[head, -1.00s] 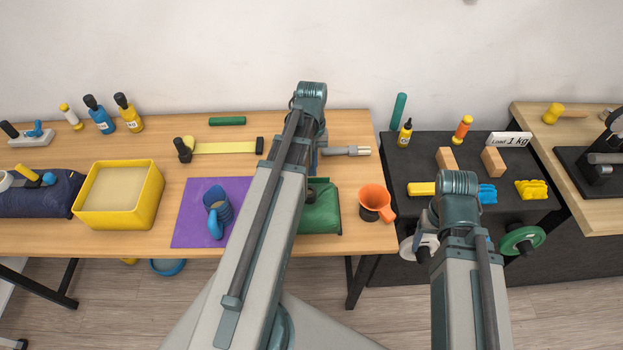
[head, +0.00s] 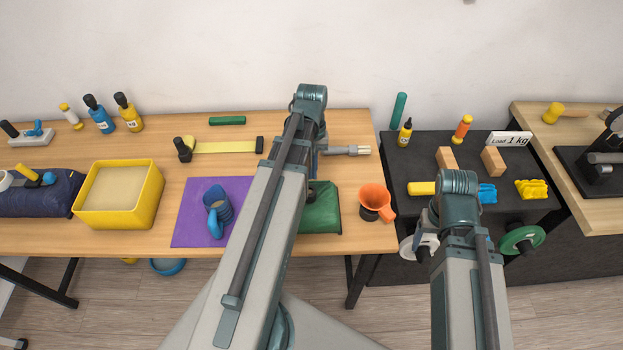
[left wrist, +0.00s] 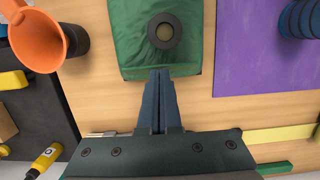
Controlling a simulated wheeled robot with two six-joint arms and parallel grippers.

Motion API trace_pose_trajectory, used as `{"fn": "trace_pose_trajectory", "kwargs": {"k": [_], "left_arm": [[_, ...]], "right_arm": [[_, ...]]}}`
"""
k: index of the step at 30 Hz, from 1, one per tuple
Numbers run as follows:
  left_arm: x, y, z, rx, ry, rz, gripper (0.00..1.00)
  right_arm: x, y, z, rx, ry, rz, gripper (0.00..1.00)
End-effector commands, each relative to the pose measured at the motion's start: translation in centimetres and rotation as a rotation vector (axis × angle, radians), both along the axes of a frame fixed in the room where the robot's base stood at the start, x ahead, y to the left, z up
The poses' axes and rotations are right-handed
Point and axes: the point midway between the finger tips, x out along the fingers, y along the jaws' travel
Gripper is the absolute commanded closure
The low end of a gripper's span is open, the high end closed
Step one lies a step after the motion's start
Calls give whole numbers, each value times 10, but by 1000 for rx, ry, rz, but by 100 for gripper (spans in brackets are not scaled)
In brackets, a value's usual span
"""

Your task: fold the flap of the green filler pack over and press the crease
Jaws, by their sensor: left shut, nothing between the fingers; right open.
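The green filler pack (head: 320,212) lies flat on the wooden table, partly behind my left arm in the head view. In the left wrist view the pack (left wrist: 130,42) shows a black ring with a tan centre. A creased green band runs along its edge nearest my left gripper (left wrist: 160,72). That gripper is shut and empty, its fingertips at that edge; I cannot tell whether they touch. The flap cannot be clearly told from the body of the pack. My right arm stands over the black table, and its gripper is hidden.
An orange funnel on a dark cup (head: 374,200) stands right of the pack. A grey tool (head: 345,151) lies behind. A yellow bin (head: 115,215) stands further left.

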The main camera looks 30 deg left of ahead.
Motion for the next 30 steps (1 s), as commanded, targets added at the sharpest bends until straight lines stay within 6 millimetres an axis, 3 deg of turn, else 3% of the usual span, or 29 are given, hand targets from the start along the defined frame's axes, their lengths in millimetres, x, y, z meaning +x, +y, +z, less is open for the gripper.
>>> {"fn": "trace_pose_trajectory", "kwargs": {"k": [30], "left_arm": [[-10,-6,-7,0,0,0,100]], "right_arm": [[0,0,-7,0,0,0,28]]}}
